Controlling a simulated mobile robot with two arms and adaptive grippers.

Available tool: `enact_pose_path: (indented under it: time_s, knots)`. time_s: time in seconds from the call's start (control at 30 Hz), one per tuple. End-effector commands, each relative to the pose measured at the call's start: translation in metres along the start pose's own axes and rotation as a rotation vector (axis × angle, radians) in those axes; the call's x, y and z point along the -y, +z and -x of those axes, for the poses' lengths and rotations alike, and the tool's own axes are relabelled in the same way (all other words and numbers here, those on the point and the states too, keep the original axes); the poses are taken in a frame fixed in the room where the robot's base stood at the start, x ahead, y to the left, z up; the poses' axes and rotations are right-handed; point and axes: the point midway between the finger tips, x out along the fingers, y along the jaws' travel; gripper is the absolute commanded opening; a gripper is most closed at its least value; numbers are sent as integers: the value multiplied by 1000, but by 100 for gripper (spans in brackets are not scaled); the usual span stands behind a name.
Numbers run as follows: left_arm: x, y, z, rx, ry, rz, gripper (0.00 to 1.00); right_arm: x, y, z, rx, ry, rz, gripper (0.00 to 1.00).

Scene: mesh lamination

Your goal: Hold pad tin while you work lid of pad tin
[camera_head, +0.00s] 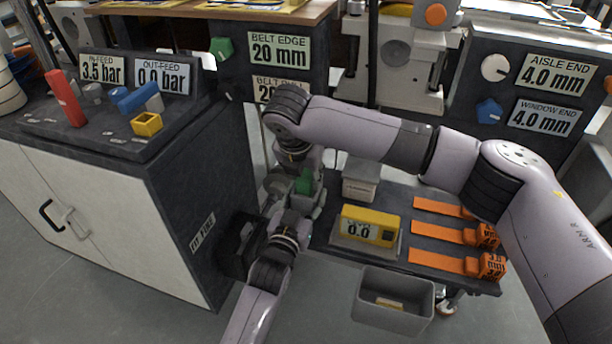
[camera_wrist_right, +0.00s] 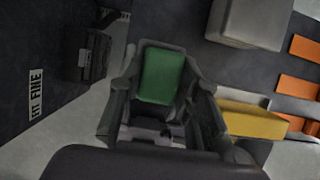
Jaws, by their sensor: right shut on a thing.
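A green boxy thing (camera_head: 304,182), which looks like the pad tin or its lid, is held up left of the trolley. My right gripper (camera_wrist_right: 157,88) is shut on it; in the right wrist view the green face (camera_wrist_right: 160,75) lies between the fingers. My left gripper (camera_head: 298,207) comes up from below, close under the green thing. Whether its fingers are shut on the tin is hidden by the overlapping grippers. I cannot make out a seam between tin and lid.
A trolley (camera_head: 421,258) carries a pale lidded box (camera_head: 361,179), a yellow gauge (camera_head: 370,226) reading 0.0 and orange strips (camera_head: 436,258). A grey bin (camera_head: 394,300) hangs at its front. A dark-topped cabinet (camera_head: 171,174) stands at left. Floor shows at lower left.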

Motion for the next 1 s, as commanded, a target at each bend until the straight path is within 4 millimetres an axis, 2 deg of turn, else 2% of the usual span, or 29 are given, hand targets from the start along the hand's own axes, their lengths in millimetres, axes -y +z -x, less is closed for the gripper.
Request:
enact_pose_path:
  time_s: [0.83, 1.0]
  knots:
    - [0, 1, 0, 2, 0, 0, 0, 0, 10, 24, 0, 1, 0, 0]
    - [0, 1, 0, 2, 0, 0, 0, 0, 14, 34, 1, 1, -1, 0]
